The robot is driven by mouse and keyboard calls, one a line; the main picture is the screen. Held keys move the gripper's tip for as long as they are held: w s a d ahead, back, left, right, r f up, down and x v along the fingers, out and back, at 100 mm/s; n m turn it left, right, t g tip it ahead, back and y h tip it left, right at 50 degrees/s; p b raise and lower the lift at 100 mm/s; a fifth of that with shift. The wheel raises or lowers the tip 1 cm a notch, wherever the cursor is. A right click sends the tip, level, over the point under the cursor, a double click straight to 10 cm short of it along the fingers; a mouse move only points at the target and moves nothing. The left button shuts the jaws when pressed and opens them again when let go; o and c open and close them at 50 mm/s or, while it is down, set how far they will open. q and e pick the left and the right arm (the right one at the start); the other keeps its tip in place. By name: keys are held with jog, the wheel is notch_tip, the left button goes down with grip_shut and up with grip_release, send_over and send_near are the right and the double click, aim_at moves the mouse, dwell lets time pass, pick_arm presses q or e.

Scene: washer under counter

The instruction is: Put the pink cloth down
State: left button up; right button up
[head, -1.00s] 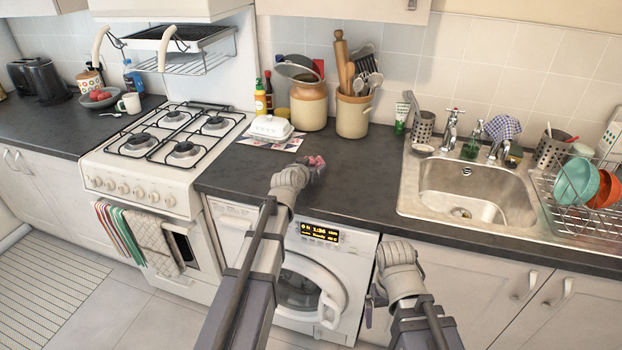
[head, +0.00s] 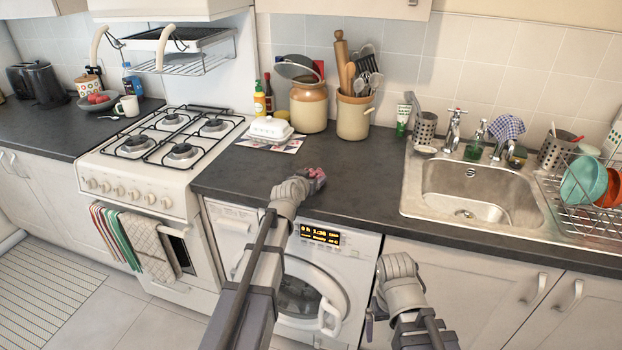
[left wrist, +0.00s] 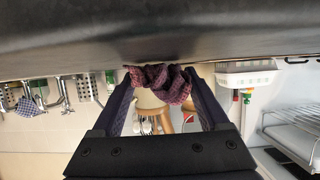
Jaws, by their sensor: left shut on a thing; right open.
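The pink cloth (head: 314,174) is a small crumpled bundle in the head view, at the fingers of my left gripper (head: 308,180). In the left wrist view the cloth (left wrist: 160,82) looks pink and dark checked and is bunched between the two fingertips of the left gripper (left wrist: 165,88). The left gripper is shut on it, low over the dark counter (head: 360,195). The cloth looks close to the counter surface; I cannot tell whether it touches. My right gripper (head: 378,305) is open in front of the cabinet, below the counter edge; its fingers are partly hidden.
The white butter dish (head: 270,129) stands on papers behind the cloth. The brown jar (head: 309,106) and utensil crock (head: 353,118) stand at the back. The stove (head: 150,190) is left, the sink (head: 475,190) right. The washer (head: 310,285) is under the counter. Counter around the cloth is bare.

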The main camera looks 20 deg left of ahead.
pick_arm(q)
jog(key=o, duration=1.2)
jog(key=shift+c, duration=0.2)
jog(key=shift+r, duration=0.1)
jog(key=shift+r+p, duration=0.55)
jog(key=shift+p, duration=0.15)
jog(key=p+v, duration=0.4)
jog(key=v, duration=0.8)
